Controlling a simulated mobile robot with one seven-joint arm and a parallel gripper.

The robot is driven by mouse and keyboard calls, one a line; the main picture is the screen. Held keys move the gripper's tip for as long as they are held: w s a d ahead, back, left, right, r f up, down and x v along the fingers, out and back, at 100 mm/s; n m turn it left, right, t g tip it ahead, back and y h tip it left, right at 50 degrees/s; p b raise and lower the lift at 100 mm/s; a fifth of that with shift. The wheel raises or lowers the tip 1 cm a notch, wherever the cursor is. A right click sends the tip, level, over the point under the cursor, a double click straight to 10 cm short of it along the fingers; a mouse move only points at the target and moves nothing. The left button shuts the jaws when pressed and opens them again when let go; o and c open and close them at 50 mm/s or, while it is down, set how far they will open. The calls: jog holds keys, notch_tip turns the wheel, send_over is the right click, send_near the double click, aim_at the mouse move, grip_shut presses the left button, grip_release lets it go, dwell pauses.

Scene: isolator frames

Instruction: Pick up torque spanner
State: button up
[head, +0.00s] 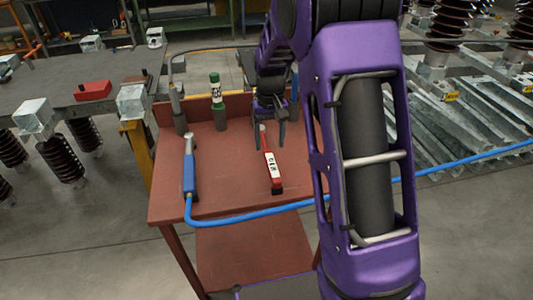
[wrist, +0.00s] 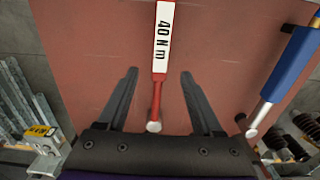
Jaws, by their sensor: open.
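The torque spanner (head: 272,168) lies on the red-brown table top, with a red body and a white label. In the wrist view the label on the spanner (wrist: 163,38) reads "40 N m", and its thin red shaft ends in a pale round head near my palm. My gripper (head: 270,138) is open at the far end of the spanner. In the wrist view the two fingers of my gripper (wrist: 159,75) stand either side of the shaft, apart from it. The spanner's far end is cut off by the wrist view's top edge.
A blue-handled tool (head: 189,172) lies left of the spanner on the table (head: 230,190); it also shows in the wrist view (wrist: 292,62). A blue hose (head: 255,215) crosses the front edge.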

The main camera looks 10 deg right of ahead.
aim_at(270, 157)
jog(key=f, duration=0.4)
jog(key=f+b, duration=0.1)
jog(key=f, duration=0.1)
jog(key=shift+s+f, duration=0.25)
grip_shut()
jog(key=shift+r, duration=0.1)
